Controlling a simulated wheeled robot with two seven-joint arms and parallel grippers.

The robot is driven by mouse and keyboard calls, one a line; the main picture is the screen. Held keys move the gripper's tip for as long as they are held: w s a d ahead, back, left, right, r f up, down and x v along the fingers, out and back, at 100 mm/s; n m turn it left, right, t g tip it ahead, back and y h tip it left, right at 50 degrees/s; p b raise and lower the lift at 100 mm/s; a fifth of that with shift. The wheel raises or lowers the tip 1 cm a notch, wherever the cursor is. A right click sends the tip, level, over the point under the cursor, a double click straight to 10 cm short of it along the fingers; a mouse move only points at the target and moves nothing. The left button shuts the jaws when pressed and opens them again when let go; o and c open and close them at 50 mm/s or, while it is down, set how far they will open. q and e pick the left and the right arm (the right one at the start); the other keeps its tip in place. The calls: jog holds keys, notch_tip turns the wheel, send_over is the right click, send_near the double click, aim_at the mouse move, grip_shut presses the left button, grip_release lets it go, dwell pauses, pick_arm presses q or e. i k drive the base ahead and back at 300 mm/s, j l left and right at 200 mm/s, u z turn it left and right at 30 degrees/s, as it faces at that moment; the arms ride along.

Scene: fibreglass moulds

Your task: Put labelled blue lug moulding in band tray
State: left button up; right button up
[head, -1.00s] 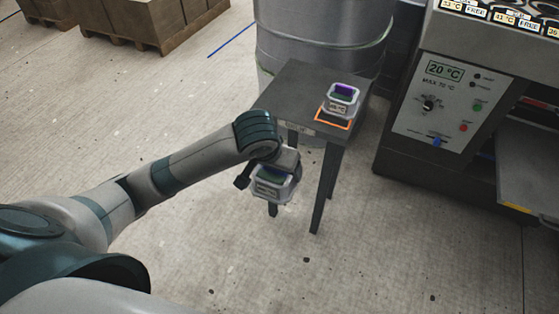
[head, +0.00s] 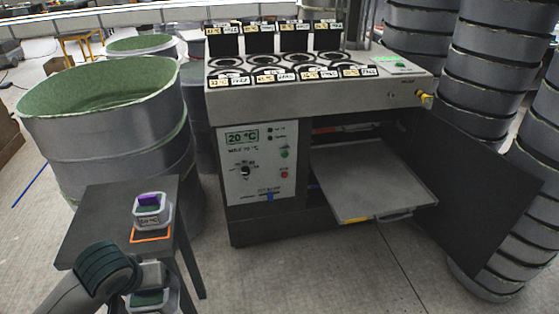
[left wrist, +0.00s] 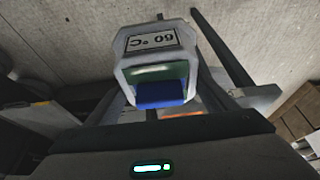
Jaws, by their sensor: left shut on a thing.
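My left gripper (head: 150,278) is low at the left of the head view, beside the small dark table. It is shut on a pale grey cup-like holder (head: 165,301), partly cut off by the frame's lower edge. In the left wrist view this holder (left wrist: 157,60) has a label reading 60 °C, upside down. A blue lug moulding (left wrist: 162,94) shows at its green-lined opening. A flat grey tray (head: 370,180) juts from the open cabinet under the heating unit. My right gripper is not in view.
A similar holder with a purple piece (head: 152,210) stands on the small table (head: 92,215), by an orange outline (head: 150,236). The heating unit (head: 320,92) has labelled wells on top. Its open dark door (head: 480,195) is at right, near stacked drums (head: 490,90).

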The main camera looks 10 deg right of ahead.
aim_at(374, 187)
jog(key=i+l+z, duration=0.25)
jog(key=i+l, duration=0.8)
jog(key=l, duration=0.4)
jog(key=i+l+z, duration=0.3)
jog(key=i+l, duration=0.9)
jog(key=l, duration=0.05)
